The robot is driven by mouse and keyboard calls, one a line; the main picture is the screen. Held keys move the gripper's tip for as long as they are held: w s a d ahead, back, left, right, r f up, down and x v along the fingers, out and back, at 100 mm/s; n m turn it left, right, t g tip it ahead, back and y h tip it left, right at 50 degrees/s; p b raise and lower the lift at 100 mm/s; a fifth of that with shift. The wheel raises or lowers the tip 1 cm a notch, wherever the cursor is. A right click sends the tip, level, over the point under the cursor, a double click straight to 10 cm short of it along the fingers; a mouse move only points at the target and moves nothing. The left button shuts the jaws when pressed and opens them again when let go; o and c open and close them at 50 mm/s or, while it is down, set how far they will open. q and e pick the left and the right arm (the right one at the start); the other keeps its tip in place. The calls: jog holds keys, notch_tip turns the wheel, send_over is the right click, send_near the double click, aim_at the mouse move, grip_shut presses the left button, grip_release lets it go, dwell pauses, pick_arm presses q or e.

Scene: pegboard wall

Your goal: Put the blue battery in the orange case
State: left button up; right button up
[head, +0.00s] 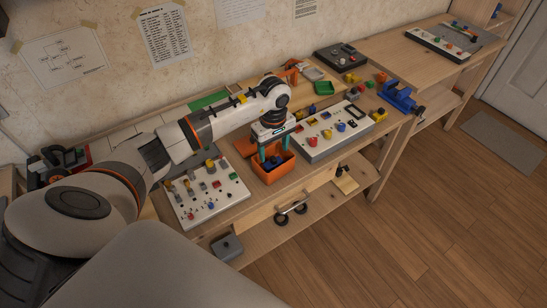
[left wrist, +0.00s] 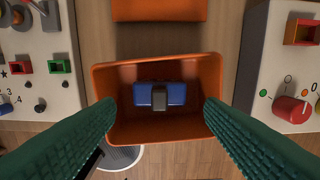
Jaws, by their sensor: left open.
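The orange case (head: 273,177) is an open box on the workbench, near its front edge. It also shows in the left wrist view (left wrist: 168,134). The blue battery (left wrist: 176,93), with a dark grey block across its middle, lies inside the case; it shows as a small blue patch in the head view (head: 270,162). My left gripper (head: 272,153) points down over the case, its green fingers open on either side. The fingers are apart from the battery, and nothing is held between them. My right gripper is not in view.
A white peg panel (head: 207,196) stands left of the case and a grey-white control panel (head: 335,138) right of it. An orange flat piece (left wrist: 160,9) lies just behind the case. A blue vise (head: 398,98) is farther right.

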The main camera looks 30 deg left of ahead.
aim_at(274, 158)
pick_arm(q)
notch_tip(274, 158, up, 8)
jog(key=b, duration=0.1)
jog(key=shift+f, duration=0.2)
jog(key=shift+f, duration=0.1)
dwell(1.0)
